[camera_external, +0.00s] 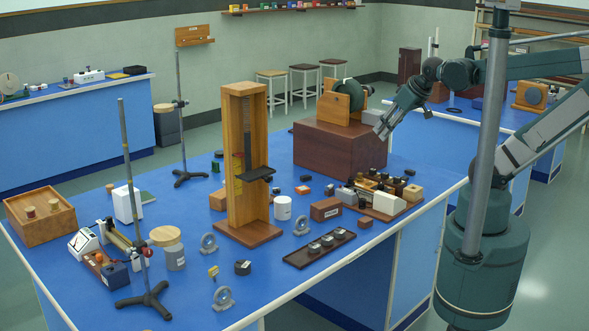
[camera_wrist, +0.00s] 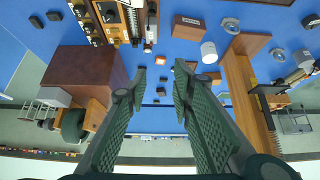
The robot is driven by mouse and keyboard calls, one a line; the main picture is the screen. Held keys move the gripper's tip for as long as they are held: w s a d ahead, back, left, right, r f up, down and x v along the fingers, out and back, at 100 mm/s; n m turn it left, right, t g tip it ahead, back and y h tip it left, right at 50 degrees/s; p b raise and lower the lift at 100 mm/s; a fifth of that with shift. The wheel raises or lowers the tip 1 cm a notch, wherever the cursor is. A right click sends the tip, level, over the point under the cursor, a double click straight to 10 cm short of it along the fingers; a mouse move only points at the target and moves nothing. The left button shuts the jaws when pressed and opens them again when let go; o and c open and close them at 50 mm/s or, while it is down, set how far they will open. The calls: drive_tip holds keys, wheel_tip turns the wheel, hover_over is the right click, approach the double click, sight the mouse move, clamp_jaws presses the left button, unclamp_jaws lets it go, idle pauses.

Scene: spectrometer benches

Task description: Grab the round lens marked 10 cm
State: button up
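Three grey ring-shaped pieces that look like round lenses in mounts show in the outside view. One lens (camera_external: 222,298) is near the front edge, one lens (camera_external: 208,243) is farther back, and one lens (camera_external: 302,226) is right of the wooden tower. Their markings are too small to read, so I cannot tell which is 10 cm. In the wrist view one round lens (camera_wrist: 229,25) is near the top and another (camera_wrist: 279,55) is at the right. My gripper (camera_external: 383,128) is above the brown box, well away from them. In the wrist view my gripper (camera_wrist: 160,82) is open and empty.
The wooden tower (camera_external: 244,110) and the brown box (camera_external: 325,150) stand tall on the blue bench. Two metal stands (camera_external: 127,170) (camera_external: 180,90) rise at the left. A dark tray (camera_external: 298,258) with several round pieces lies near the front edge. Small blocks crowd the middle.

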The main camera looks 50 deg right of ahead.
drive_tip(key=shift+a, duration=0.1)
drive_tip(key=w+a+r+n+g+y, duration=0.1)
drive_tip(key=w+a+n, duration=0.2)
drive_tip(key=w+a, duration=0.45)
drive_tip(key=w+a+r+n+g+y, duration=0.15)
drive_tip(key=w+a, duration=0.25)
drive_tip(key=a, duration=0.6)
drive_tip(key=w+a+f+n+g, duration=0.1)
drive_tip(key=w+a+f+n, duration=0.15)
drive_tip(key=a, duration=0.65)
drive_tip(key=w+a+f+n+g, duration=0.1)
drive_tip(key=w+a+f+n, duration=0.15)
drive_tip(key=a, duration=0.75)
drive_tip(key=n+g+h, duration=0.3)
drive_tip(key=n, duration=0.5)
hover_over(222, 288)
drive_tip(key=shift+y, duration=0.25)
drive_tip(key=f, duration=2.2)
drive_tip(key=shift+w+d+f, duration=0.15)
drive_tip(key=shift+w, duration=0.15)
drive_tip(key=shift+s+f, duration=0.15)
